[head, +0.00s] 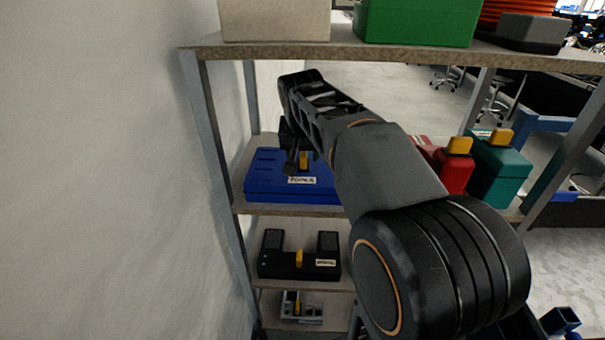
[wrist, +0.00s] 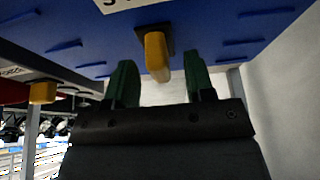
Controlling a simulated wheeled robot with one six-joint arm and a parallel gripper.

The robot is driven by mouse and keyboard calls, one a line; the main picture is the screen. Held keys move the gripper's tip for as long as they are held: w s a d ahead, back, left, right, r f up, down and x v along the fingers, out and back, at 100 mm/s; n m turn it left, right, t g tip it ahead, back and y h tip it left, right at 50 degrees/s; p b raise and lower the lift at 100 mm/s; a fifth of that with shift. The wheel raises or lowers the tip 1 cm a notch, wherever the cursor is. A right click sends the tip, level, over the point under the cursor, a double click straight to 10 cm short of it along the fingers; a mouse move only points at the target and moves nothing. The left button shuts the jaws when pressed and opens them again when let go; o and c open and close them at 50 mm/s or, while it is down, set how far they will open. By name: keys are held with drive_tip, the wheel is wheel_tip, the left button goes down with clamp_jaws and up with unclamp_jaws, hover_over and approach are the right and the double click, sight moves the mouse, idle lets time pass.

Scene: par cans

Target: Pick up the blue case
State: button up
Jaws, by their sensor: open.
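The blue case (head: 265,178) lies on the middle shelf at the left, with a white label and a yellow handle (head: 303,158) on its front. My gripper (head: 291,160) is in front of the case, close to the handle, and my arm hides the case's right part. In the wrist view the blue case (wrist: 95,40) fills the top, and its yellow handle (wrist: 156,56) shows between the tips of my open, empty gripper (wrist: 161,66). I cannot tell how far the fingers reach along the handle.
A red case (head: 456,174) and a teal case (head: 500,172) stand right on the same shelf (head: 285,211). A black case (head: 290,268) and a grey item (head: 313,311) sit below. The top shelf holds a beige box (head: 275,20) and a green box (head: 415,22). A wall is close left.

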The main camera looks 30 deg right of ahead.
drive_tip(key=shift+c, duration=0.3)
clamp_jaws()
drive_tip(key=shift+r, duration=0.1)
